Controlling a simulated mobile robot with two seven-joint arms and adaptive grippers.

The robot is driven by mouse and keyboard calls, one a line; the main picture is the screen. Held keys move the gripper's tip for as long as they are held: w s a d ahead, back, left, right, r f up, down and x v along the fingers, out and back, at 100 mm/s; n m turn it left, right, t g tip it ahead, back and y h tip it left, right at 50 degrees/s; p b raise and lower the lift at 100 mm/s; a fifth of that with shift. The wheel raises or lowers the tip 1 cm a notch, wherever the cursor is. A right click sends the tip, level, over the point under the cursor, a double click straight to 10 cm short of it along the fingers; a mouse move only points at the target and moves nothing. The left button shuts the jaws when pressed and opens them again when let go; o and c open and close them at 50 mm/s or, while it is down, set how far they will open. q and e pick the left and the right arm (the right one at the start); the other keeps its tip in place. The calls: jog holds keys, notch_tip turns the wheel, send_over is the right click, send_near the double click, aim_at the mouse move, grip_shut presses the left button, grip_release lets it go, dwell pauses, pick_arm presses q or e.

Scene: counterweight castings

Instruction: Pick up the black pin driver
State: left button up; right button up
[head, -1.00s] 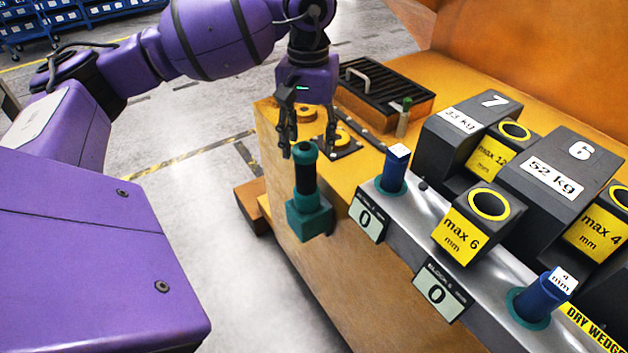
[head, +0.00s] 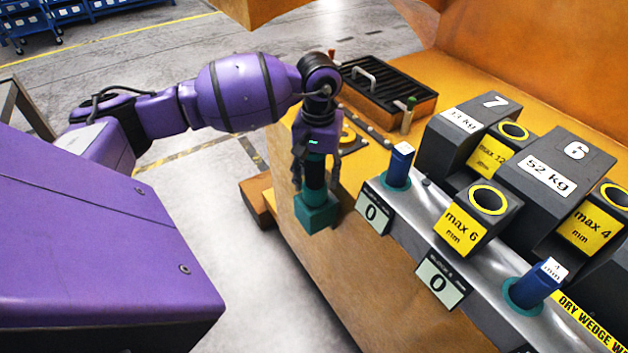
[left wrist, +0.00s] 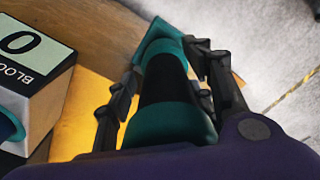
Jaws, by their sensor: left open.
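The black pin driver (head: 314,178) stands upright in a teal square holder (head: 316,213) at the near left corner of the orange bench. It has a black grip with a teal collar. My left gripper (head: 315,180) is above and around its upper part, fingers pointing down on both sides. In the left wrist view the driver's black grip (left wrist: 165,82) lies between the two open fingers, with the teal holder (left wrist: 160,40) beyond it. I cannot tell whether the fingers touch it. My right gripper is not in view.
A metal rail with blue pins (head: 398,165) and "0" displays (head: 373,213) runs to the right of the driver. Grey weight castings (head: 556,165) stand behind it. A black slatted tray (head: 389,90) lies at the back. Open floor is to the left.

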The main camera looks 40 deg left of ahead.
pick_arm(q)
grip_shut()
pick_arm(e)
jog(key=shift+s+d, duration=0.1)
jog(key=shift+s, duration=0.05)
pick_arm(q)
jog(key=shift+r, duration=0.1)
jog(key=shift+w+r, duration=0.1)
jog(key=shift+r, duration=0.4)
notch_tip(320, 180, up, 8)
jog(key=shift+r+b, duration=0.15)
jog(key=shift+b, duration=0.4)
notch_tip(320, 180, up, 11)
jog(key=p, duration=0.2)
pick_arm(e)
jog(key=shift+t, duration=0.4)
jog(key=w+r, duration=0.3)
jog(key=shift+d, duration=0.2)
